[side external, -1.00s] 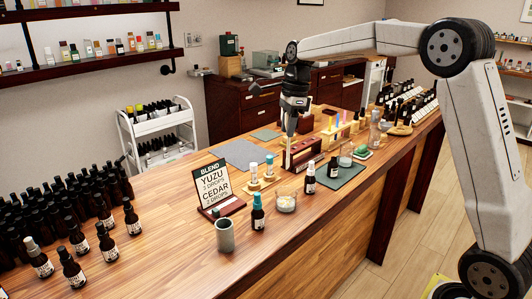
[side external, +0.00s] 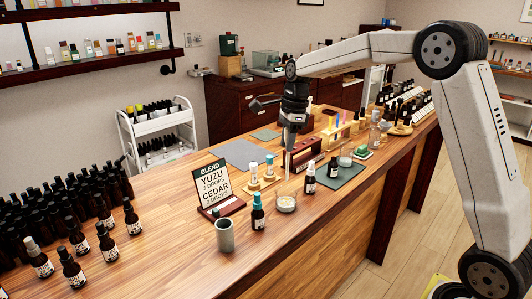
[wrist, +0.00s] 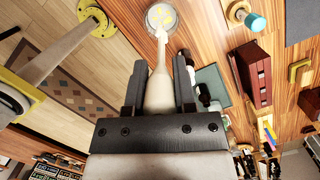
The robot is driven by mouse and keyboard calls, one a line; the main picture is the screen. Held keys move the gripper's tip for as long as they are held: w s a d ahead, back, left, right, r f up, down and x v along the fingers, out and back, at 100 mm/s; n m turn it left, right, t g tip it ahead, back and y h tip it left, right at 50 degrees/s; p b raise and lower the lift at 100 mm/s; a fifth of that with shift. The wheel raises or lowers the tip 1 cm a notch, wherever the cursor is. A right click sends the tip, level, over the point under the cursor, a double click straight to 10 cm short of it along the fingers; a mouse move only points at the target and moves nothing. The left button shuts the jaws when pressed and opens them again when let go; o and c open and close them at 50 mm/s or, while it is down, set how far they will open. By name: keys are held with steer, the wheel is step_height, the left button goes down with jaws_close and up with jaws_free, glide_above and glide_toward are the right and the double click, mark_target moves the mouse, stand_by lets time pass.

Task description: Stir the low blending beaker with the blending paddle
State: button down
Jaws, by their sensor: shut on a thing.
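My gripper (side external: 291,143) is shut on the pale blending paddle (wrist: 159,88), which shows between the fingers in the wrist view. In the side view the paddle (side external: 287,165) hangs down below my gripper. The low blending beaker (side external: 286,203) is a short clear glass with pale contents, standing on the wooden counter. In the wrist view the beaker (wrist: 161,17) shows yellow bits, and the paddle's far end overlaps its near edge. In the side view the paddle's end appears above the beaker; whether it is inside the rim I cannot tell.
A dropper bottle with a teal top (side external: 258,213) stands just left of the beaker. Behind it are the blend card (side external: 212,187) and a small wooden stand (side external: 262,182). A dark red rack (side external: 306,153) and a green mat (side external: 350,175) lie to the right.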

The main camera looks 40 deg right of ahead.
mark_target(287, 170)
steer(key=shift+f, duration=4.4)
